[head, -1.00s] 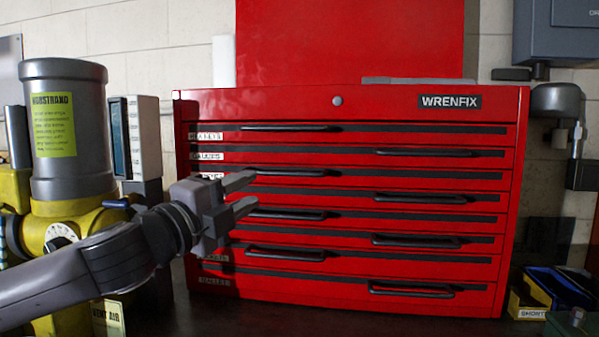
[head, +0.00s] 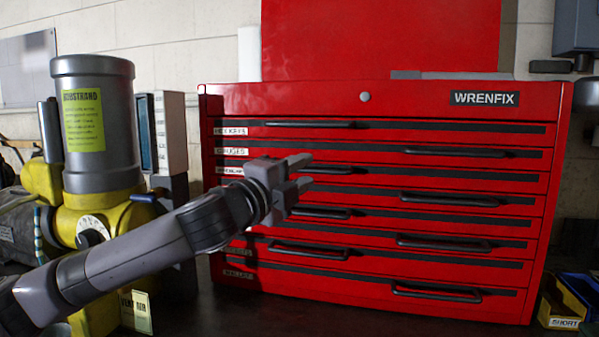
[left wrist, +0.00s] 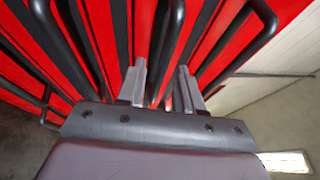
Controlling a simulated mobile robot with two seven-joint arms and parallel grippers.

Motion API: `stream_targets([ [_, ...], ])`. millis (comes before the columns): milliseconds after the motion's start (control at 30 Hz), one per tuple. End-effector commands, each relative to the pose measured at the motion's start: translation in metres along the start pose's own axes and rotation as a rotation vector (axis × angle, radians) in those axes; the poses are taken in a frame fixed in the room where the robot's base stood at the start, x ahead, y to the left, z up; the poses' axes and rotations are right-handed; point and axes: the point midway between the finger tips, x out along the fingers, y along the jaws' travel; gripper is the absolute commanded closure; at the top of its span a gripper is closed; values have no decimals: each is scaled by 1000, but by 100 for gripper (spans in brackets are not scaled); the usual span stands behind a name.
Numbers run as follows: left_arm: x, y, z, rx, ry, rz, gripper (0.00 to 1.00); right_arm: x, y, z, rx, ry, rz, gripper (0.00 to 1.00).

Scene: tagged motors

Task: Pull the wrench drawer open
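The red tool chest (head: 380,100) has several shut drawers with black bar handles and small white labels at the left. The third label from the top (head: 230,170) is too small to read surely; the two above seem to read hex keys and gauges. The third drawer's handle (head: 335,170) is at the left half, partly behind my fingers. My left gripper (head: 302,172) is open and empty in front of it, fingers pointing at the chest. In the left wrist view, a dark handle (left wrist: 172,40) runs between the fingertips (left wrist: 162,80); I cannot tell whether they touch it.
A grey and yellow machine (head: 98,130) stands left of the chest, close behind my left arm. A tag reading vent air (head: 136,311) is low in front of it. A yellow bin (head: 562,300) stands at the lower right. The dark bench top in front is mostly clear.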

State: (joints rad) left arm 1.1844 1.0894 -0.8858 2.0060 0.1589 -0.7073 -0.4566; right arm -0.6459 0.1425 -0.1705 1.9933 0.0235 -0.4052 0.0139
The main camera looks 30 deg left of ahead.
Motion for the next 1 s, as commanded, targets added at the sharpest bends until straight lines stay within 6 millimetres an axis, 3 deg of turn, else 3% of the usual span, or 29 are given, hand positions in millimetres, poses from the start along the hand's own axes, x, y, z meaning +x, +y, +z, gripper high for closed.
stream_targets([
  [167,0,0,0,0,0,0,64,1,1,0,0,1,2,57],
  [267,0,0,0,0,0,0,97,1,1,0,0,1,2,57],
  [300,0,0,0,0,0,0,100,1,1,0,0,1,2,57],
  [1000,0,0,0,0,-1,1,100,0,0,-3,-4,5,-1,57],
])
